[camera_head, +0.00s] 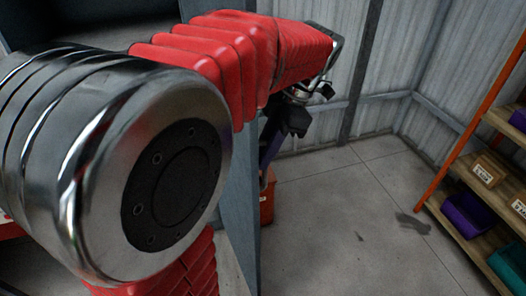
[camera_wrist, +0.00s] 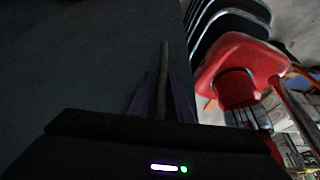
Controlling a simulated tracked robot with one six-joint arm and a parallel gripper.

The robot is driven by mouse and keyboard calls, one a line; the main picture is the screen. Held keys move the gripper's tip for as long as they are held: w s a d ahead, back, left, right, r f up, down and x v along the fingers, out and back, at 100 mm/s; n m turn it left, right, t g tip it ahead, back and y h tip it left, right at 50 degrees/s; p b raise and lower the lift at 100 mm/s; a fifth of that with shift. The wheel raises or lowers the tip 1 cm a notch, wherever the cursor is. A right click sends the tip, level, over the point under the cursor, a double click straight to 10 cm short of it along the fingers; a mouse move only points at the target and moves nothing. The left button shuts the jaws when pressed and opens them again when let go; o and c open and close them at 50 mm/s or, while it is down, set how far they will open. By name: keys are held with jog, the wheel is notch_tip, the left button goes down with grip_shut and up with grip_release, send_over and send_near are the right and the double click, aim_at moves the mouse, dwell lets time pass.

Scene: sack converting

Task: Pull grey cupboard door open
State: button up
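The grey cupboard door (camera_head: 243,215) shows in the head view as a narrow blue-grey upright panel, seen nearly edge-on, partly hidden behind my arm. In the wrist view, its dark flat face (camera_wrist: 70,65) fills the left side. A thin straight bar handle (camera_wrist: 164,62) stands up along the face. My gripper (camera_wrist: 163,95) has a finger on each side of the bar, close against it, and looks shut on it. In the head view my gripper (camera_head: 272,150) is beside the door's right side; its fingertips are mostly hidden.
A red object (camera_head: 267,197) stands on the floor just behind the door's right edge. A shelf rack (camera_head: 475,185) with orange posts and several bins stands at the right. The concrete floor (camera_head: 345,235) between is clear. A corrugated wall (camera_head: 355,70) closes the back.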

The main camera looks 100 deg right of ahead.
jog(key=shift+o, duration=1.2)
jog(key=shift+f, duration=0.15)
jog(key=v, duration=1.3)
jog(key=shift+s+r, duration=0.2)
jog(key=shift+r, duration=0.15)
